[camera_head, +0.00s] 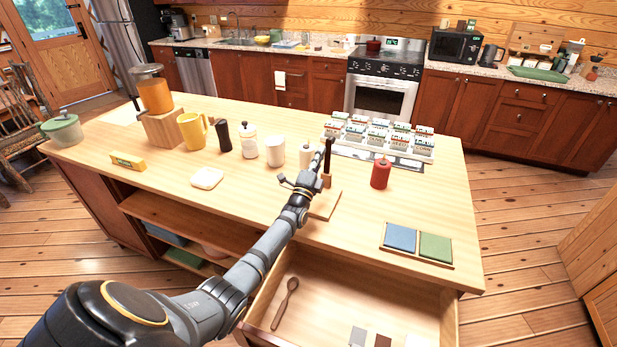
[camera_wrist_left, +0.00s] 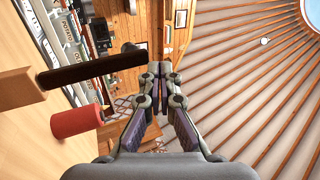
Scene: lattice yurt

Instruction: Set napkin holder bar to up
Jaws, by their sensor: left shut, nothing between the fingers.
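The napkin holder is a light wooden base (camera_head: 325,203) on the island top, with a short wooden post (camera_head: 326,181). Its dark bar (camera_head: 328,154) stands about upright from the post. In the left wrist view, which is turned on its side, the bar (camera_wrist_left: 95,70) sticks out from the wooden post (camera_wrist_left: 20,86) away from the tabletop. My left gripper (camera_head: 318,163) is beside the bar in the head view, its fingers shut and empty. The shut fingertips (camera_wrist_left: 156,98) show a gap to the bar's end in the wrist view. My right gripper is not in view.
White canisters (camera_head: 275,151) stand to the left. An open drawer (camera_head: 340,300) juts out in front. The tabletop at front right is clear around a tray (camera_head: 417,244).

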